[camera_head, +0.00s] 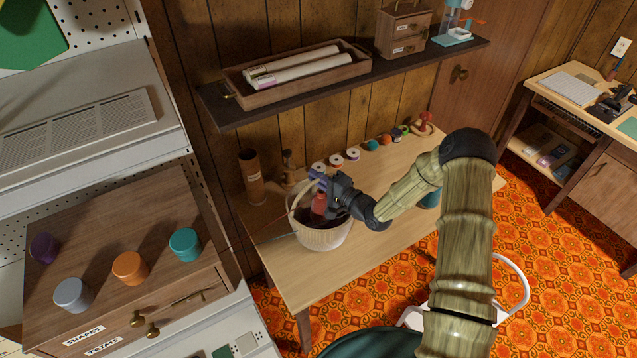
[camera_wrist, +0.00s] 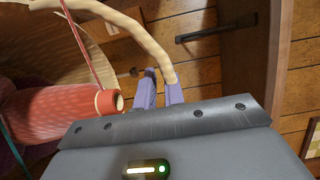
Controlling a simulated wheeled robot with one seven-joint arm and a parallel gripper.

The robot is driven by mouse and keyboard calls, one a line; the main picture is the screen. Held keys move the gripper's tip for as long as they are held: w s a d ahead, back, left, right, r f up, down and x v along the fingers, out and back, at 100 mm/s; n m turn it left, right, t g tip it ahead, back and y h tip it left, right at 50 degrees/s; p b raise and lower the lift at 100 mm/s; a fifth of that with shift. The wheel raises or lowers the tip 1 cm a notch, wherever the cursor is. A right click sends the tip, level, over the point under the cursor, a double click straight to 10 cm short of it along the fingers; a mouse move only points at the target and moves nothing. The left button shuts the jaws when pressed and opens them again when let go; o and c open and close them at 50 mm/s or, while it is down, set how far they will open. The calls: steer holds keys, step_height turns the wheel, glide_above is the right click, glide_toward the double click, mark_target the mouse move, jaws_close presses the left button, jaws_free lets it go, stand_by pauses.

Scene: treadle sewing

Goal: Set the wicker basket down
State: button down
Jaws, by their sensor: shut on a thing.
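The pale wicker basket (camera_head: 322,238) is at the left part of the wooden table (camera_head: 378,245) in the head view, roughly upright. I cannot tell whether its base touches the tabletop. My gripper (camera_head: 318,181) is at the top of the basket, shut on its arched handle. In the wrist view, the cream handle (camera_wrist: 140,32) runs down to the purple fingers of my gripper (camera_wrist: 159,88). A red spool (camera_wrist: 60,112) lies in the basket, and the rest of the contents are dark or partly hidden.
A row of small spools (camera_head: 354,154) lines the table's back edge. A brown cylinder (camera_head: 251,178) stands at its back left corner. A dark shelf (camera_head: 300,100) with a wooden tray (camera_head: 262,93) hangs above. A drawer cabinet (camera_head: 95,245) stands left. The tabletop front is clear.

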steer(key=shift+d+f, duration=0.1)
steer(key=shift+f, duration=1.05)
steer(key=shift+f, duration=0.2)
steer(key=c, duration=1.5)
jaws_free()
steer(key=shift+w+r, duration=0.1)
steer(key=b+v, duration=0.4)
steer(key=v, duration=0.8)
